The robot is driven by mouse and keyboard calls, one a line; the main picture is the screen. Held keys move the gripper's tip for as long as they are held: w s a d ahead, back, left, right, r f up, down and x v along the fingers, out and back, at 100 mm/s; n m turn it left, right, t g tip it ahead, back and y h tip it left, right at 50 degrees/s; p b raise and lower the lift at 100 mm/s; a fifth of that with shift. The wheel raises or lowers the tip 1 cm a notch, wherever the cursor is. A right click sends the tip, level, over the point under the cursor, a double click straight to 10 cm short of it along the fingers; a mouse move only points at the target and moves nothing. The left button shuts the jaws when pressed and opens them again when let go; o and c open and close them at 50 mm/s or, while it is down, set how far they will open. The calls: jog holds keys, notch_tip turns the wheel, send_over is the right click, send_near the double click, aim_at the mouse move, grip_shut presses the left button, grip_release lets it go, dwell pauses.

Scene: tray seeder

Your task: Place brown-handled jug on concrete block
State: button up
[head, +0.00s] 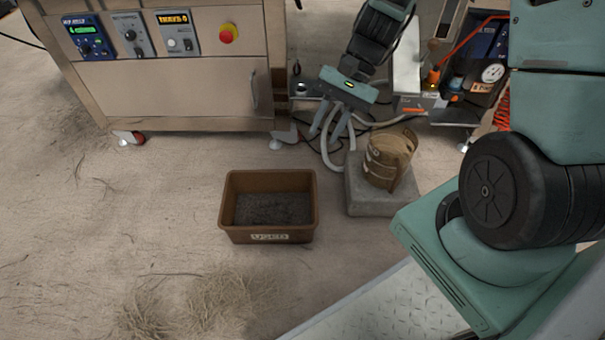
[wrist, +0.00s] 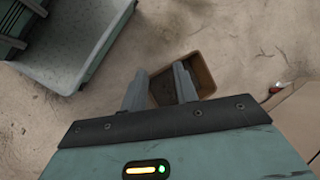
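The brown-handled jug (head: 388,158), a tan, banded vessel with a brown handle on its right side, rests on top of the grey concrete block (head: 378,203). It leans a little in the picture; I cannot tell whether that is tilt or perspective. My gripper (head: 333,138) is behind and to the left of the jug, apart from it, with its fingers pointing down. In the wrist view my gripper (wrist: 160,88) shows two spread fingers with nothing between them. The jug and block do not show in the wrist view.
A brown bin (head: 268,238) of dark soil stands on the sandy floor left of the block; it also shows in the wrist view (wrist: 205,73). A steel machine cabinet (head: 170,90) stands behind. The left floor is open.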

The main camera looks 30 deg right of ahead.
jog(key=s+a+r+n+t+h, duration=0.1)
jog(key=s+a+r+n+h, duration=0.2)
jog(key=s+a+n, duration=0.4)
jog(key=s+a+r+n+t+h, duration=0.1)
jog(key=s+a+r+n+h, duration=0.2)
jog(key=s+a+r+n, duration=0.3)
jog(key=s+a+n, duration=0.1)
jog(key=s+n, duration=0.1)
jog(key=n, duration=0.1)
jog(key=shift+a+h, duration=0.2)
jog(key=shift+h, duration=0.1)
jog(key=shift+r, duration=0.15)
